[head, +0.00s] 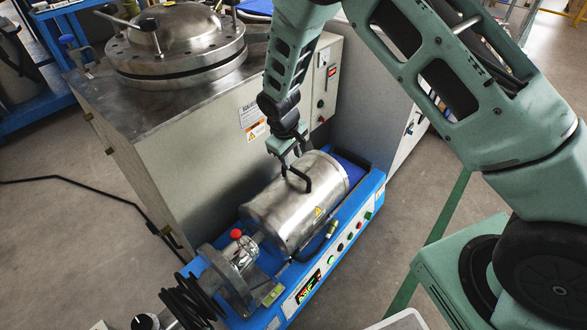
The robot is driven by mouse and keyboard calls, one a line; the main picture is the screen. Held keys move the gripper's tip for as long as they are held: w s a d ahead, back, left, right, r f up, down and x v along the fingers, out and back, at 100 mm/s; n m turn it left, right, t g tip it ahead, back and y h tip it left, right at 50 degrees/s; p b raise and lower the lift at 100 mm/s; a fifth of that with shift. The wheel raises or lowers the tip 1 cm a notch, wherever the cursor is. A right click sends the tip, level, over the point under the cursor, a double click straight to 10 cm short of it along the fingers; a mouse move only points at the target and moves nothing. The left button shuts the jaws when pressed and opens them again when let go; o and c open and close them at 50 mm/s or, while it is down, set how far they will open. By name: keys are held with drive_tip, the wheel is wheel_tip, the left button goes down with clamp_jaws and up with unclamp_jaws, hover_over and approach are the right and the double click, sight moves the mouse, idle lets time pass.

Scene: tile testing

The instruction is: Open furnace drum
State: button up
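The furnace drum (284,212) is a shiny metal cylinder lying on a blue base (334,243) with a control panel along its near side. A black handle (303,181) stands on top of the drum. The drum's lid looks closed. My gripper (291,163) is above the drum, pointing down, with its fingertips at or very near the handle. Whether the fingers touch the handle or close around it cannot be told from this view. A motor-like end with a red knob (236,234) is at the drum's lower left.
A large grey cabinet (200,160) with a round metal lid (172,40) stands close behind the drum. Black coiled hose (192,300) is at the lower left. A black cable crosses the floor at left. The floor (70,240) at left is mostly open.

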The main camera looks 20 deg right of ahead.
sight(294, 170)
drive_tip(key=f, duration=0.3)
drive_tip(key=d+f, duration=0.1)
drive_tip(key=f, duration=0.1)
drive_tip(key=shift+w+b, duration=0.3)
drive_tip(key=shift+b, duration=0.05)
clamp_jaws()
